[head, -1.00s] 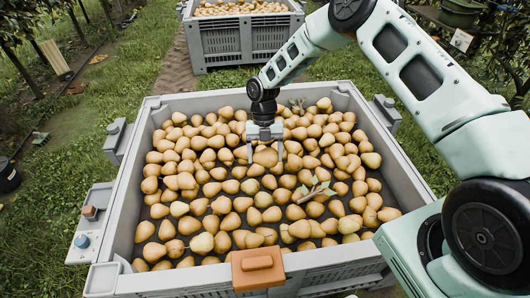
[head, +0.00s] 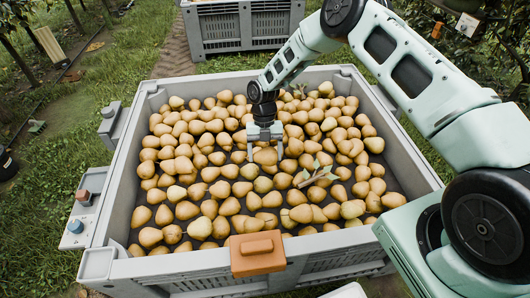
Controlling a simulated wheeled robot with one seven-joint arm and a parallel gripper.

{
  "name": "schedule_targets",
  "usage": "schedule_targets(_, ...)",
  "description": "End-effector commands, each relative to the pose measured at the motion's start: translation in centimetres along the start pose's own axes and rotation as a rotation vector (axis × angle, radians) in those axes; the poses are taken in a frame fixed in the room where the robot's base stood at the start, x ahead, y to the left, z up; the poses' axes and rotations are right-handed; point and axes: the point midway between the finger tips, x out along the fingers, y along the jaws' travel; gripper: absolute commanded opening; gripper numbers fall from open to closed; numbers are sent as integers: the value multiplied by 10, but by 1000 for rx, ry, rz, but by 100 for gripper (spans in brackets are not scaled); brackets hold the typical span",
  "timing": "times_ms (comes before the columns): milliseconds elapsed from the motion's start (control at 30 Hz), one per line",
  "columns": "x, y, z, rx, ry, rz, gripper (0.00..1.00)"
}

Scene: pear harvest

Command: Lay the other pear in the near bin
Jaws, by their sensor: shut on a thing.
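The near bin (head: 128,197) is a large grey crate filled with many yellow-brown pears. My gripper (head: 265,156) is over the middle of the near bin, pointing down, shut on a pear (head: 265,156). The held pear is at or just above the other pears; I cannot tell whether it touches them. The finger tips are small in this view.
A second grey bin (head: 243,26) stands behind on the path. A leafy twig (head: 318,174) lies on the pears right of my gripper. An orange block (head: 257,253) sits on the front rim. Grass lies to the left.

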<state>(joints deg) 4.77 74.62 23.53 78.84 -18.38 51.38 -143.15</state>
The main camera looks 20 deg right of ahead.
Motion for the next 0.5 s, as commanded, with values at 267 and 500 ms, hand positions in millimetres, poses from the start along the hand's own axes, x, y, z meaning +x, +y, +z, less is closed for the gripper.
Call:
schedule_targets(267,0,0,0,0,0,0,47)
schedule_targets(500,5,0,2,0,0,0,47)
